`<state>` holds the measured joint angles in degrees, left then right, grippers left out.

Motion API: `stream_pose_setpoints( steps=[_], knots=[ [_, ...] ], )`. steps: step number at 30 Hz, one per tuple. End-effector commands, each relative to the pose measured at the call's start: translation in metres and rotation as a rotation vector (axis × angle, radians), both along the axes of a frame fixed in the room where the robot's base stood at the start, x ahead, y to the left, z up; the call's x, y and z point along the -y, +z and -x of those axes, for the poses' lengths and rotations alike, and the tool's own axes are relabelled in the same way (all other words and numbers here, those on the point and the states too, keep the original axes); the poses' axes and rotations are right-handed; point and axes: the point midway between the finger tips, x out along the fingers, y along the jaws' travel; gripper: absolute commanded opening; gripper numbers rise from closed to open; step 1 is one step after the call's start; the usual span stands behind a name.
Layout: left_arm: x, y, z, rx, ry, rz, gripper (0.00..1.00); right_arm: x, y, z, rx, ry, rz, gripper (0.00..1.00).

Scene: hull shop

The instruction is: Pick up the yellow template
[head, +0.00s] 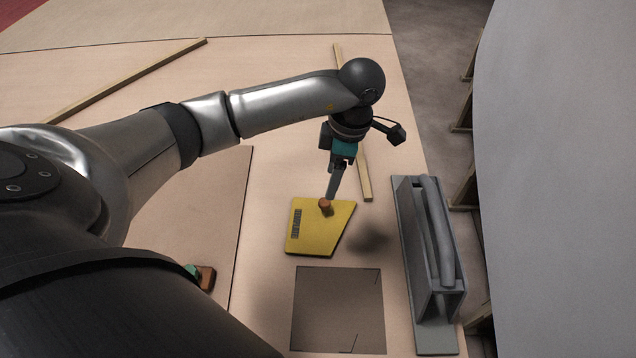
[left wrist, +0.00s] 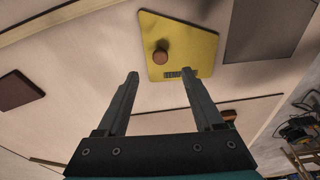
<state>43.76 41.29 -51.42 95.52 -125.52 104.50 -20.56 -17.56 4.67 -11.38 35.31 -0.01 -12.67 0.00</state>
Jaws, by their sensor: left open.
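The yellow template (head: 311,236) lies flat on the pale table in the head view, with a brown knob (head: 325,204) near its upper edge. It also shows in the left wrist view (left wrist: 192,48), with its knob (left wrist: 160,57) ahead of the fingertips. My left gripper (head: 332,196) points down over the template, its fingers close to the knob in the head view. In the left wrist view the two fingers (left wrist: 160,74) stand wide apart with nothing between them. The gripper is open and empty. My right gripper is not in view.
A dark square sheet (head: 338,310) lies just below the template. A grey tool with a curved handle (head: 437,240) stands at the right edge. Wooden strips (head: 130,80) lie farther back. A green and brown object (head: 205,277) is partly hidden by my arm.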

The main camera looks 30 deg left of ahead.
Motion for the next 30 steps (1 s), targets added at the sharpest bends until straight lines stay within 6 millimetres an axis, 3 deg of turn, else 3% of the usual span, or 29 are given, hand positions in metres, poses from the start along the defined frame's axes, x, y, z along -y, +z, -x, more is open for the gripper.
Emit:
stream_pose_setpoints(
  steps=[3, 10, 18, 27, 30],
  knots=[
    [-0.002, -0.018, 0.001, -0.001, 0.001, 0.002, 0.69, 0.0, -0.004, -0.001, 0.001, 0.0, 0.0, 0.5],
    [-0.004, -0.033, 0.004, -0.001, 0.0, 0.002, 0.69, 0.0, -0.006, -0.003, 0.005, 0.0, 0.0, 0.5],
    [-0.01, -0.071, 0.008, -0.001, 0.001, 0.0, 0.69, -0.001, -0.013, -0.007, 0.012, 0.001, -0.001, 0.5],
    [-0.011, -0.075, 0.008, 0.003, 0.0, 0.001, 0.69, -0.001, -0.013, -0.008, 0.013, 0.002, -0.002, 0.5],
    [-0.011, -0.075, 0.008, 0.003, 0.0, 0.001, 0.6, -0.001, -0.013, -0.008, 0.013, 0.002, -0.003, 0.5]
  ],
)
